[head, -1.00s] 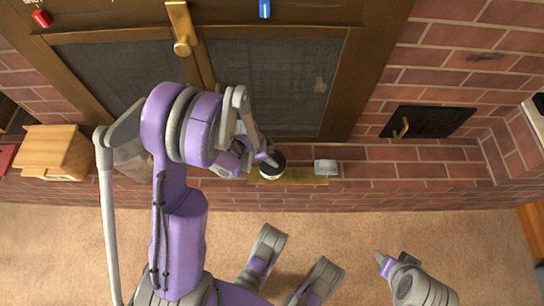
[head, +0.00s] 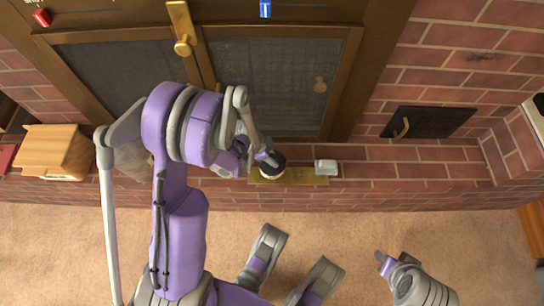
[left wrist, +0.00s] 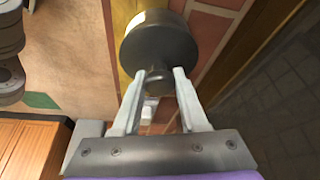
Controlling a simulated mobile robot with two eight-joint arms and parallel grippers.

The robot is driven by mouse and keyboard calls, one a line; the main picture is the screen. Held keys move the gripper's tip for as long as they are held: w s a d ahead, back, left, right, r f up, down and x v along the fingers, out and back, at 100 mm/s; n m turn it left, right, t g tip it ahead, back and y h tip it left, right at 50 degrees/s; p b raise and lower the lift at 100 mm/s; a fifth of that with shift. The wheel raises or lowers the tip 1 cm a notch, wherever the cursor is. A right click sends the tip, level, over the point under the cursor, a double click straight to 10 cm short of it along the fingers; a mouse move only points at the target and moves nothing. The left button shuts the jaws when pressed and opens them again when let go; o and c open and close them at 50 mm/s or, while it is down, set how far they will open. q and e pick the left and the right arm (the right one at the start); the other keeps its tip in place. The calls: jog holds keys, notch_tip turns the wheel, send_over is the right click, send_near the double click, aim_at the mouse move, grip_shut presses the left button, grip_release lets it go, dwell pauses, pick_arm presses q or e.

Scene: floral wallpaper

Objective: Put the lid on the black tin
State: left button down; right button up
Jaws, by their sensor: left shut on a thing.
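My left gripper (left wrist: 158,95) is shut on the small knob of the round black lid (left wrist: 165,48). In the head view my left gripper (head: 268,158) is over the brick ledge in front of the dark cabinet doors. The black tin (head: 269,174) is below it on the brass plate, mostly covered by the lid and fingers. A pale patch shows at its lower edge. I cannot tell whether the lid rests on the tin or hangs just above it. Part of my right arm (head: 415,285) shows at the lower right; its fingers are not clear.
A small light grey box (head: 326,167) is at the right end of the brass plate (head: 300,177). A wooden box (head: 52,150) stands at the far left. The ledge to the right is clear, below a black hatch (head: 428,122). Carpet (head: 120,245) lies in front.

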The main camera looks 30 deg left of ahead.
pick_arm(q)
jog(key=shift+f, duration=0.15)
dwell(0.6)
grip_release()
dwell(0.4)
jog(key=shift+r+p, duration=1.5)
jog(key=shift+r, duration=0.35)
jog(key=shift+r+p, duration=1.2)
jog(key=shift+r, duration=0.5)
grip_shut()
